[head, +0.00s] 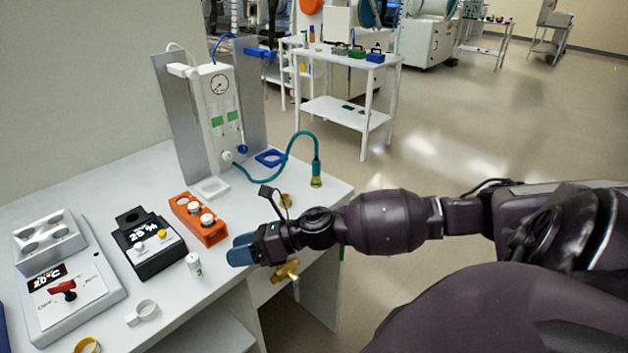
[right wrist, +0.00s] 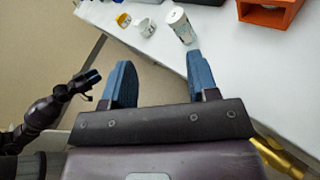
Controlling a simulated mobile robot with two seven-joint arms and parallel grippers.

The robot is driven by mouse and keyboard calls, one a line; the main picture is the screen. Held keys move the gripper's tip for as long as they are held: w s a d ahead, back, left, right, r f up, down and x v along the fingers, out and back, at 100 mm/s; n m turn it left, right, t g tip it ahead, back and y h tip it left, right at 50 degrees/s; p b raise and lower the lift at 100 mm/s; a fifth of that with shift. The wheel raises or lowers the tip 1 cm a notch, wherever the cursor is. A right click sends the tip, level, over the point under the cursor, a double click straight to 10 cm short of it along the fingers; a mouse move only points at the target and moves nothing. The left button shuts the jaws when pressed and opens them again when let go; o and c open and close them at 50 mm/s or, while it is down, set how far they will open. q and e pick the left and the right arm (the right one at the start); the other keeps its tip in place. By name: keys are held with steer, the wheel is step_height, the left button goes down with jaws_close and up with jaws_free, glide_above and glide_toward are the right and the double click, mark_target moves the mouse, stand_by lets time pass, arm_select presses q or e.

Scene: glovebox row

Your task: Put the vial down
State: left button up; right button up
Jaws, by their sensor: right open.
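A small white-capped vial (head: 194,265) with a printed label stands upright on the white bench, in front of the orange rack. It also shows in the right wrist view (right wrist: 180,27), just beyond the tip of one finger. My right gripper (head: 240,250) is open and empty, with its blue fingers at the bench's front edge, to the right of the vial and apart from it. Both fingers show spread in the right wrist view (right wrist: 162,64). My left gripper (right wrist: 86,86) shows small and dark at the left of the right wrist view; its jaws are unclear.
The orange rack (head: 211,236) holds white-capped vials. A black device (head: 150,262) and a grey device (head: 85,290) stand to the left. A white ring (head: 142,313) and a yellow ring (head: 88,346) lie near the front. A brass valve (head: 287,272) sticks out below the bench edge.

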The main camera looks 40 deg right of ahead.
steer(key=s+d+f+n+t+h, duration=0.2)
steer(key=s+f+n+h, duration=1)
steer(key=n, duration=1.9)
steer(key=s+d+f, duration=0.1)
steer(key=s+f, duration=0.6)
steer(key=shift+s+h, duration=0.3)
steer(key=shift+s, duration=0.05)
